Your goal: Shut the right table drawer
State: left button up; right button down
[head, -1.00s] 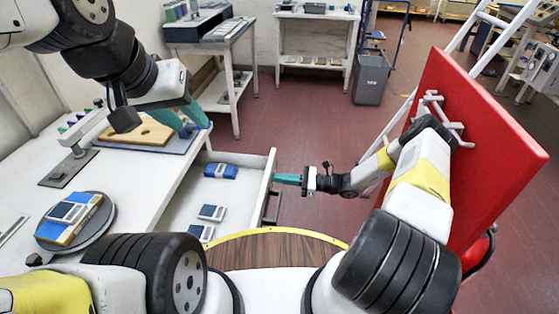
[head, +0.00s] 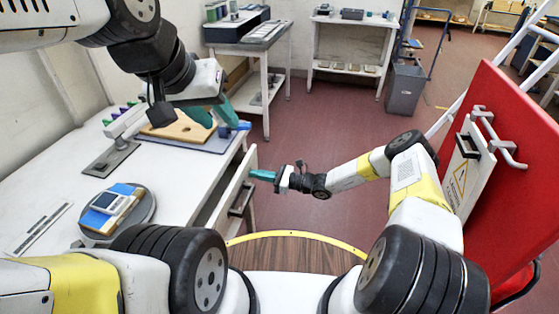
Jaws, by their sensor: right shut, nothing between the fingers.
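The right table drawer (head: 238,190) has a white front with a dark handle (head: 240,198). It stands a little out from the white table (head: 165,190), with only a narrow strip between the front and the table edge. Its contents are hidden now. My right gripper (head: 262,174) is shut and empty, its teal fingertips at the outer face of the drawer front near the top, close to or touching it. My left gripper (head: 212,114) is above the table's far end, its teal fingers apart with nothing seen between them.
A round stand with a blue and white device (head: 112,203) is on the table. A wooden board (head: 180,128) lies under my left gripper. A red panel (head: 505,160) with hooks stands at the right. A grey bin (head: 404,90) stands behind, with clear red floor before it.

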jog(key=a, duration=0.3)
jog(key=w+a, duration=0.1)
jog(key=a, duration=0.2)
jog(key=shift+w+a, duration=0.1)
jog(key=shift+a, duration=0.05)
jog(key=shift+a+r, duration=0.1)
jog(key=shift+a, duration=0.15)
jog(key=shift+w+a, duration=0.1)
